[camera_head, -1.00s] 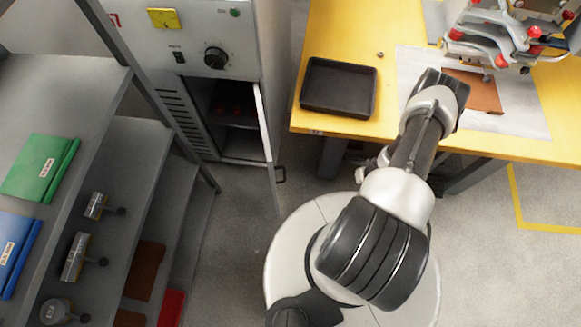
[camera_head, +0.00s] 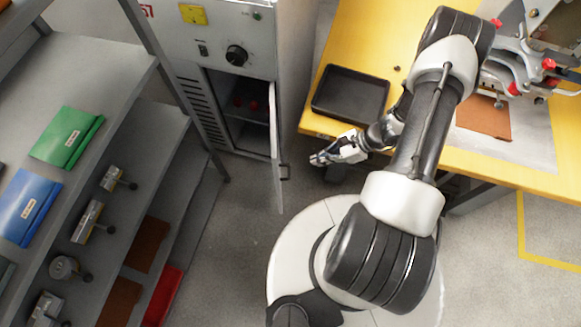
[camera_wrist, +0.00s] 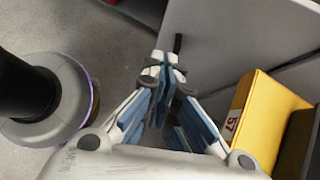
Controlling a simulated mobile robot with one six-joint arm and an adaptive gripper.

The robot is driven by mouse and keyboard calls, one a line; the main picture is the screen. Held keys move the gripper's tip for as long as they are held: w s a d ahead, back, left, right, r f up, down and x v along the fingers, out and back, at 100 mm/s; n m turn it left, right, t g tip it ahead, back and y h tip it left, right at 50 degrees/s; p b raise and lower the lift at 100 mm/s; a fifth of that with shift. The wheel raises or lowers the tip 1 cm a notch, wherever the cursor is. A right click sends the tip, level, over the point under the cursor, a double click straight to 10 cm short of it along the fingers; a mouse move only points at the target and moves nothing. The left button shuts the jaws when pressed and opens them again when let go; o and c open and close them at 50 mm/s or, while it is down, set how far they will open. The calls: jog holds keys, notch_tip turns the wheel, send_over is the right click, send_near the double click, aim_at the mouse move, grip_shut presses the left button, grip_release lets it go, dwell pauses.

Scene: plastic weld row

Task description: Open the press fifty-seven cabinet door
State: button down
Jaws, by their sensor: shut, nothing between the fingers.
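The grey cabinet (camera_head: 236,98) stands at the upper middle of the head view. Its door (camera_head: 276,150) stands swung out from the right side and shows nearly edge-on, so the inside is in sight. A dark handle (camera_head: 285,172) sits on the door's right-hand face. My gripper (camera_head: 316,159) is to the right of the handle, apart from it, by the table's front edge. In the wrist view my gripper (camera_wrist: 168,62) is shut and empty. A dark bar, apparently the handle (camera_wrist: 178,43), shows just beyond the fingertips against a grey panel; contact cannot be told.
A yellow table (camera_head: 330,123) is close to my gripper, with a black tray (camera_head: 350,93) on it. Its edge, labelled 57, shows in the wrist view (camera_wrist: 262,110). Grey shelves (camera_head: 110,65) with binders stand at the left. Floor is clear below the door (camera_head: 245,215).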

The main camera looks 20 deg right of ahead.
jog(key=a+r+b+x, duration=0.1)
jog(key=r+b+x, duration=0.1)
jog(key=x, duration=0.9)
jog(key=shift+w+a, duration=0.2)
jog(key=shift+a, duration=0.2)
jog(key=shift+b, duration=0.3)
